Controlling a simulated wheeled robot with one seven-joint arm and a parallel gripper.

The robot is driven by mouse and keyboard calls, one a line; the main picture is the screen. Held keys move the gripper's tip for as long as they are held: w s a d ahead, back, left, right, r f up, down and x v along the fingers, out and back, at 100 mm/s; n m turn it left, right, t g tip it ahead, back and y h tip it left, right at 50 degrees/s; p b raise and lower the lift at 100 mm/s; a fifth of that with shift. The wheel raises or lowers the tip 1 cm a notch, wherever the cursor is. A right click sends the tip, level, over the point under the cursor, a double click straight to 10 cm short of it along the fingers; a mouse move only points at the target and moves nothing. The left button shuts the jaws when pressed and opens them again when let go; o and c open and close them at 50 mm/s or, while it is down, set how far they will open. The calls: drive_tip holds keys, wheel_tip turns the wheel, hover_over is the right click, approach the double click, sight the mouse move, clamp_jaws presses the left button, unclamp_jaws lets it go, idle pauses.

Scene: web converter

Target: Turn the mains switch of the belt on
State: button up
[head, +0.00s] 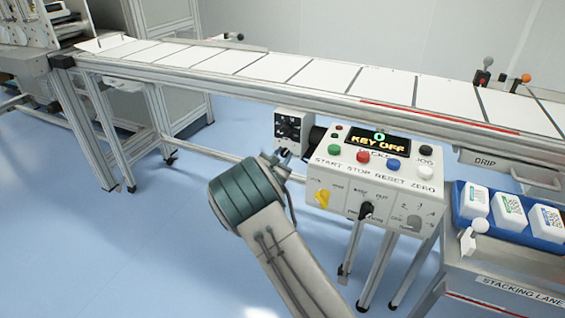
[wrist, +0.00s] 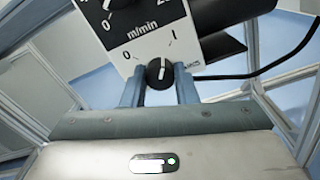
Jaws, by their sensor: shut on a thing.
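The belt's drive box (head: 293,128) hangs under the conveyor, left of the control panel. In the wrist view its white face (wrist: 135,40) shows an m/min dial above and a black mains switch knob (wrist: 160,74) below, marked 0 and I. The knob's white line points roughly up, nearer the I than the 0; I cannot tell whether it is fully at I. My gripper (wrist: 160,80) is shut on the knob, one finger on each side. In the head view my wrist (head: 245,192) largely hides the fingers and the knob.
The control panel (head: 375,170) is close to the right of my wrist, its display reading KEY OFF. The conveyor (head: 290,66) runs above. A blue tray (head: 465,222) with white bottles is at right. A black cable (wrist: 290,58) leaves the box. Open floor lies left.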

drive_tip(key=shift+f+m+b, duration=0.15)
drive_tip(key=shift+m+b, duration=0.85)
drive_tip(key=shift+m, duration=0.1)
drive_tip(key=shift+a, duration=0.1)
drive_tip(key=o, duration=1)
drive_tip(key=p+v, duration=0.2)
drive_tip(key=v, duration=1.2)
drive_tip(key=shift+w+r, duration=0.1)
drive_tip(key=shift+r, duration=0.15)
